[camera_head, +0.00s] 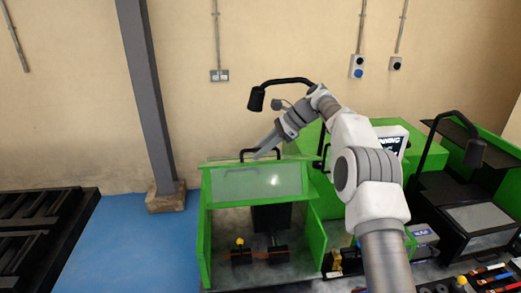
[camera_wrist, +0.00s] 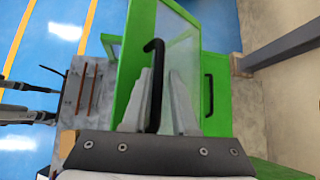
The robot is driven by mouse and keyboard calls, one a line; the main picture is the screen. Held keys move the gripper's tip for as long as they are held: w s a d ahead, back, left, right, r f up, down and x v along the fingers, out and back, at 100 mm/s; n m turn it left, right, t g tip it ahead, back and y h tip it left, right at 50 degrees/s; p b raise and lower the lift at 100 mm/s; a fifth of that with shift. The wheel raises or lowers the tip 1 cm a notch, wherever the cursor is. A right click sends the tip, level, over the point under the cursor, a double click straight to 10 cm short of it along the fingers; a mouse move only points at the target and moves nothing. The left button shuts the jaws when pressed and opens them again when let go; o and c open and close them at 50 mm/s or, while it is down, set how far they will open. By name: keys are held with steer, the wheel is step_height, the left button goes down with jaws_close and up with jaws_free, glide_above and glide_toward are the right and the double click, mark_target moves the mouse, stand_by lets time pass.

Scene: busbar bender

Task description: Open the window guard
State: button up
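The window guard (camera_head: 258,182) is a clear panel in a green frame on the front of the green machine. It appears shut, sloping down over the opening. Its black bar handle (camera_head: 246,152) stands at the panel's top edge. In the wrist view the guard's panel (camera_wrist: 178,40) and handle (camera_wrist: 155,70) are close in front of me. My gripper (camera_head: 268,146) is at the handle. In the wrist view its two fingers (camera_wrist: 160,92) are apart, one on each side of the handle, with gaps showing. Whether either finger touches it is unclear.
Another black handle (camera_wrist: 208,95) is on a green panel to the right in the wrist view. A black lamp (camera_head: 257,98) hangs above the guard. A grey post (camera_head: 148,95) stands at left, with blue floor (camera_head: 115,235) free beside it. Machines and tools crowd the right.

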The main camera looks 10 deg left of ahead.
steer(key=shift+r, duration=0.1)
step_height(320, 180, up, 4)
steer(key=shift+f, duration=0.25)
steer(key=s+d+r, duration=0.2)
steer(key=d+r, duration=0.5)
steer(key=d, duration=0.4)
steer(key=shift+d+r, duration=0.2)
steer(key=shift+d, duration=0.05)
steer(key=shift+s, duration=0.15)
steer(key=s+d+r+n+t+h+b, duration=0.1)
steer(key=s+d+n+t+h+b, duration=0.15)
steer(key=s, duration=0.65)
steer(key=s+d+r+n+t+h+b, duration=0.1)
steer(key=s+d+n+t+h+b, duration=0.2)
steer(key=s, duration=0.6)
steer(key=s+d+f+n+h+b, duration=0.1)
steer(key=s+d+f+n, duration=0.2)
steer(key=s+f, duration=0.4)
steer(key=s+d+f+n+t+h+b, duration=0.1)
steer(key=s+d+f+n, duration=0.3)
steer(key=s, duration=1)
step_height(320, 180, down, 3)
steer(key=shift+d+f+n+h, duration=0.15)
steer(key=shift+n+h, duration=0.5)
steer(key=shift+n, duration=0.2)
